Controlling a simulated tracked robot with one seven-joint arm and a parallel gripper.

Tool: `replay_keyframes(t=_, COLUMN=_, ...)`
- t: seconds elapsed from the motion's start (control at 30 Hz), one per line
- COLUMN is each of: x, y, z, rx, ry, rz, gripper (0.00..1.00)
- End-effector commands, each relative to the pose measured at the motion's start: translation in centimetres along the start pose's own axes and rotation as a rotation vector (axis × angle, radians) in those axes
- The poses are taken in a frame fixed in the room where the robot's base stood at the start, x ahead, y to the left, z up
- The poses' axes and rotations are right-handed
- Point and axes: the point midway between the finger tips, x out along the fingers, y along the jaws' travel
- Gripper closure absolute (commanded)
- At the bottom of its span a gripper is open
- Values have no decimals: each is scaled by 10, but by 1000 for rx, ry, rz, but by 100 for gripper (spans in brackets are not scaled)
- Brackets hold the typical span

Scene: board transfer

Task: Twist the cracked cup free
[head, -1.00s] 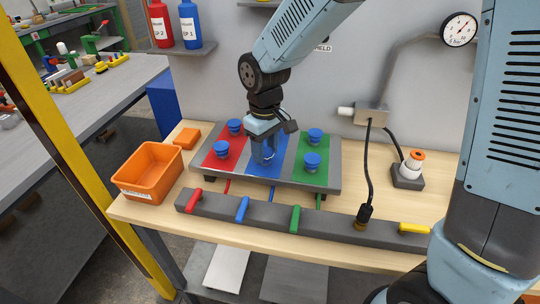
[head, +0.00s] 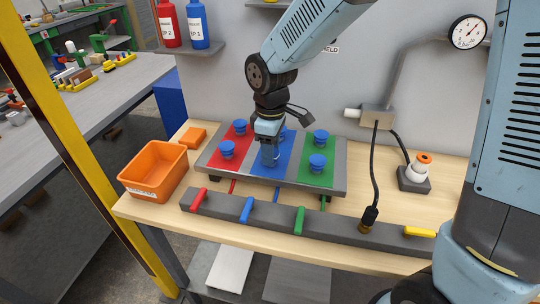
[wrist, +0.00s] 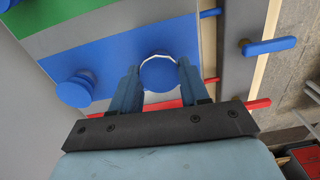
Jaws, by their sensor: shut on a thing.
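The cracked cup is a round blue cup with a jagged white line along its rim; it shows between the fingers in the wrist view (wrist: 158,75). It sits on the blue strip of the board, on the near side. My gripper (head: 269,160) points down at it and is shut on it, one finger on each side. In the head view the fingers hide most of this cup. The grey board (head: 340,175) has red, blue and green strips. I cannot tell whether the cup has lifted off the strip.
Another blue cup (wrist: 76,90) stands beside it on the blue strip. Blue cups stand on the red strip (head: 227,149) and green strip (head: 317,161). A bar with coloured levers (head: 270,217) runs in front. An orange bin (head: 153,170) stands left.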

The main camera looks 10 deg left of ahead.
Motion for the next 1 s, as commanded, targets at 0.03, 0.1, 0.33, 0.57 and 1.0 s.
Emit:
replay_keyframes(t=0.03, x=0, y=1, z=0, rx=-48, ry=2, rz=2, gripper=82)
replay_keyframes(t=0.1, x=0, y=1, z=0, rx=-126, ry=2, rz=2, gripper=82)
replay_keyframes(t=0.33, x=-1, y=1, z=0, rx=-287, ry=2, rz=3, gripper=82)
replay_keyframes(t=0.57, x=-1, y=1, z=0, rx=-296, ry=2, rz=3, gripper=82)
replay_keyframes(t=1.0, x=-1, y=1, z=-1, rx=-565, ry=1, rz=3, gripper=51)
